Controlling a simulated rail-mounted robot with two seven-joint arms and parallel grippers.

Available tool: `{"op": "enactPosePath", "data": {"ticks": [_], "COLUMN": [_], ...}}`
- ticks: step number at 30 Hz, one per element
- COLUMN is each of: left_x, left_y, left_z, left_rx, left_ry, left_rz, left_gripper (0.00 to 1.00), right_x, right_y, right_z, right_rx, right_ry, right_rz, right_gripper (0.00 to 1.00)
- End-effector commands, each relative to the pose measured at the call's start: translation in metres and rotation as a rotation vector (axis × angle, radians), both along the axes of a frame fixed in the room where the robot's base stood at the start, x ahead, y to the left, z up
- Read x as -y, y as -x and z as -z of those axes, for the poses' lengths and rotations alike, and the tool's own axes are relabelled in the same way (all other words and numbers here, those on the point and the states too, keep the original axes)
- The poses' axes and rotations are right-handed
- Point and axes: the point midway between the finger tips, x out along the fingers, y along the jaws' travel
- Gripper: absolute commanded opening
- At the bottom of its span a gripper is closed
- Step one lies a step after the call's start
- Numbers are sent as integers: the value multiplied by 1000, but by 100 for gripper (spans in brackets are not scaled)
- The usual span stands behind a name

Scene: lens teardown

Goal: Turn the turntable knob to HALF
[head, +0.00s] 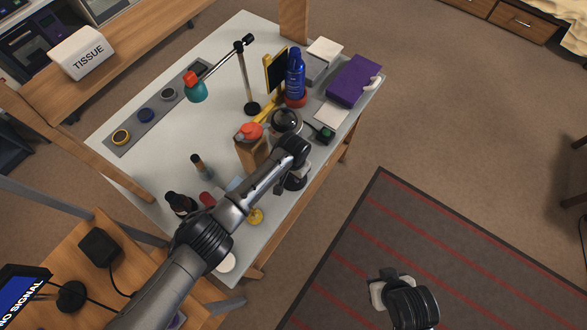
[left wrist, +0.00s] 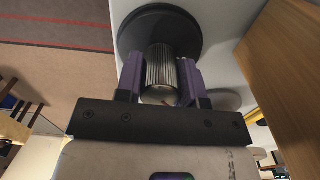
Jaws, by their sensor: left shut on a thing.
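A ribbed silver knob (left wrist: 161,70) sits in front of a round dark disc (left wrist: 158,22) in the left wrist view. My left gripper (left wrist: 160,82) has its purple-padded fingers on both sides of the knob, shut on it. In the head view the left arm reaches over the table's front edge, and its gripper (head: 295,182) hides the knob. No HALF mark is readable. My right gripper (head: 380,290) hangs over the striped rug, away from the table; its fingers are too unclear to judge.
A grey mat (head: 133,125) carries several rings.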

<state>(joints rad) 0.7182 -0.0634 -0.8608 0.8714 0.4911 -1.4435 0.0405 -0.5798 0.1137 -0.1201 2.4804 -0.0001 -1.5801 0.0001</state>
Motion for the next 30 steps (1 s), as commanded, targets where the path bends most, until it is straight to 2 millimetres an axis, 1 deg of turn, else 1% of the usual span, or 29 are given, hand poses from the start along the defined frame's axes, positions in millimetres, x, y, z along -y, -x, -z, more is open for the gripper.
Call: {"op": "enactPosePath", "data": {"ticks": [1,6,18,24,30], "left_x": [0,1,0,1,1], "left_y": [0,0,0,0,0], "left_z": [-2,-2,-1,0,0], "left_rx": [-1,-1,0,1,1], "left_ry": [0,1,1,2,2], "left_rz": [42,204,542,658,729], "left_gripper": [12,12,12,12,12], "right_x": [0,0,3,3,3], "right_y": [0,0,0,0,0], "right_z": [-5,-11,-18,-19,-20], "right_rx": [0,0,0,0,-1], "right_ry": [0,0,11,11,8], "right_rz": [0,0,-7,-7,-6], "right_gripper": [43,43,43,43,43]}}
